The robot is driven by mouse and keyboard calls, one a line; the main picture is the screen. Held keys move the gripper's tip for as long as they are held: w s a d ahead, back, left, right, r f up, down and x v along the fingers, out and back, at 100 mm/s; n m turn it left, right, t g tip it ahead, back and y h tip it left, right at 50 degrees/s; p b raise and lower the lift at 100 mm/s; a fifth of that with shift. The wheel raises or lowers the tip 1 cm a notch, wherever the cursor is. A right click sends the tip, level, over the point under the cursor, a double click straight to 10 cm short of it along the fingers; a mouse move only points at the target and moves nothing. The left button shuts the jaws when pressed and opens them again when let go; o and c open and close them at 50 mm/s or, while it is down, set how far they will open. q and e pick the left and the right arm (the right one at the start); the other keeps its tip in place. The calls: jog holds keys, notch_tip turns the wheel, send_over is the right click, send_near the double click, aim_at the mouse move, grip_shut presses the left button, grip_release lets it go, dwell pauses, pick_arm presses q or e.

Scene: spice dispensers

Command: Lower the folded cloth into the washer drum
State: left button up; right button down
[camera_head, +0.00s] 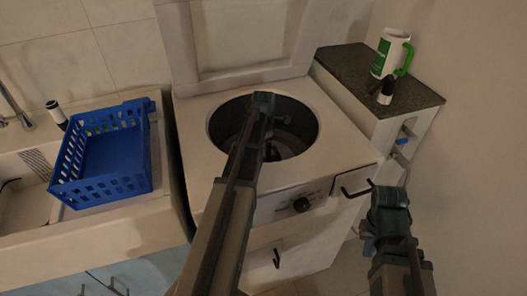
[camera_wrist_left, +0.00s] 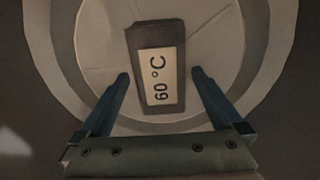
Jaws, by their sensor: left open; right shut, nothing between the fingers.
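The top-loading washer (camera_head: 345,150) has its lid raised, and its round drum (camera_head: 222,125) is open. A dark grey piece with a pale label reading "60 °C" (camera_wrist_left: 160,100) lies on the light drum floor in the left wrist view; it looks like the folded cloth. My left gripper (camera_wrist_left: 162,74) is open over it, with one finger to each side and the piece apart from both. In the head view my left arm reaches over the drum, and its fingers are mostly hidden. My right gripper (camera_head: 388,197) is shut and empty, in front of the washer's right side.
A blue basket (camera_head: 103,158) stands on the sink counter at the left. A white and green mug (camera_head: 391,53) and a small dark-and-white item (camera_head: 386,90) stand on the dark-topped cabinet at the right. The raised lid (camera_head: 250,40) stands behind the drum.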

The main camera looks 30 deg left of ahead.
notch_tip(320, 180, up, 12)
jog(key=p, duration=1.1)
jog(key=shift+r+p, duration=0.25)
jog(key=shift+p, duration=0.1)
